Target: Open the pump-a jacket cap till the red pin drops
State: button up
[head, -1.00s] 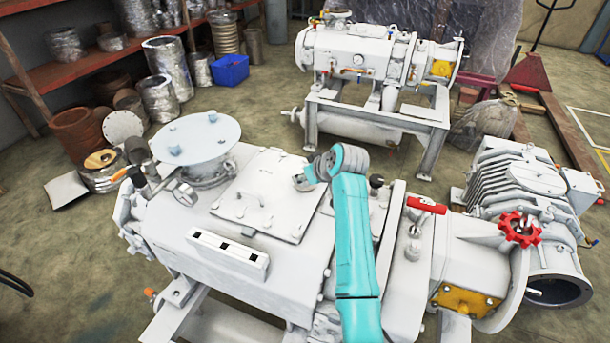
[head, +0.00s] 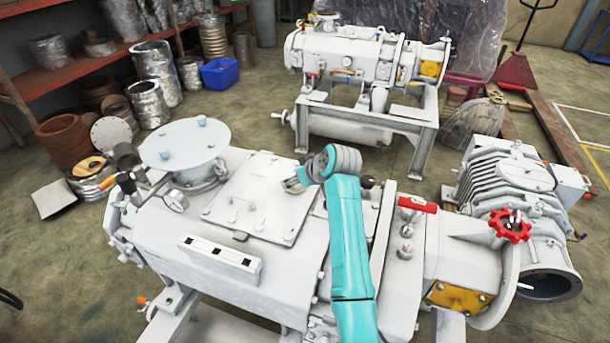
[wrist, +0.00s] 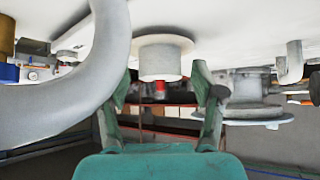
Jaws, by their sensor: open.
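The jacket cap (wrist: 160,58) is a pale grey cylinder on a round flange on the white pump body. A small red pin (wrist: 160,88) shows at its free end. My gripper (wrist: 161,74) is open, with one finger on each side of the cap's end and gaps visible between. Whether a finger touches the cap cannot be told. In the head view my teal arm reaches over the near white pump (head: 150,245). Its grey wrist hides the cap, and my gripper (head: 293,183) shows only in part, by the right edge of the square cover plate.
Near the arm are a red-handled valve (head: 416,204), a red handwheel (head: 510,226), a black knob (head: 367,182) and a round flanged lid (head: 185,145). A second pump (head: 365,58) stands behind on a frame. A curved grey part (wrist: 75,105) fills the wrist view's left.

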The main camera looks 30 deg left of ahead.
jog(key=v, duration=1.1)
jog(key=shift+d, duration=0.1)
